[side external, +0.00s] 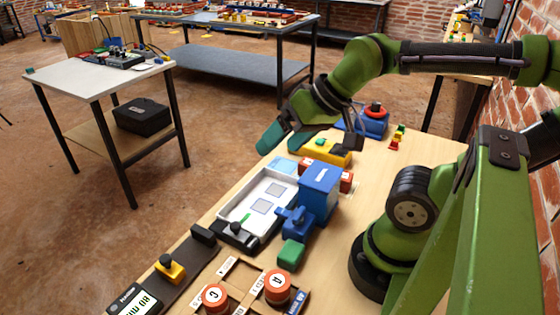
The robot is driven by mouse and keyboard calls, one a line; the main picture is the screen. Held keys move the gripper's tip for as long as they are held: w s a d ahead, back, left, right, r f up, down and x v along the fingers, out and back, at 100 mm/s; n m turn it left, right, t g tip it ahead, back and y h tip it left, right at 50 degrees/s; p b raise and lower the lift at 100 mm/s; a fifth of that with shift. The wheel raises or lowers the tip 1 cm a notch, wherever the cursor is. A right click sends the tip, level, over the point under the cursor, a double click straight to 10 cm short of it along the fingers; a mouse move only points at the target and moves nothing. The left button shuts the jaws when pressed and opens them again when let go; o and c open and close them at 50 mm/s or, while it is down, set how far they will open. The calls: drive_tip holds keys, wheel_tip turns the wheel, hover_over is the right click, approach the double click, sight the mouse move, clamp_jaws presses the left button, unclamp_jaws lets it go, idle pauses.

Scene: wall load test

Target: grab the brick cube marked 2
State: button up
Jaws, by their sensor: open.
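Two brick-red pieces with round white labels sit in a wooden divided tray (243,281) at the bottom of the view. The right brick-red piece (278,287) and the left brick-red piece (214,297) each carry a dark mark. The marks are too small and turned to read surely, so I cannot tell which is the 2. Both look rounder than cubes from here. My gripper (285,143) is open and empty, above the far left edge of the bench, well beyond both pieces. Part of its fingers is hard to make out.
Between my gripper and the wooden tray stand a white tray (238,213), a blue box (319,186) and a green block (291,254). A yellow block (324,151) lies near my gripper. A dark rail with a yellow knob block (170,268) runs along the left edge.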

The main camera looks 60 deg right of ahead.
drive_tip(key=shift+d, duration=0.1)
drive_tip(key=n+g+h, duration=0.2)
drive_tip(key=n+g, duration=0.2)
drive_tip(key=g, duration=0.3)
hover_over(308, 161)
drive_tip(key=a, duration=0.1)
wheel_tip(308, 161, down, 8)
wheel_tip(308, 161, down, 11)
drive_tip(key=shift+w, duration=0.1)
drive_tip(key=shift+s+d+f, duration=0.1)
drive_tip(key=shift+d+f, duration=0.1)
drive_tip(key=shift+f, duration=1.1)
drive_tip(key=shift+s+d+f, duration=0.1)
drive_tip(key=shift+d+f, duration=0.1)
drive_tip(key=shift+f, duration=1.1)
drive_tip(key=c, duration=1.1)
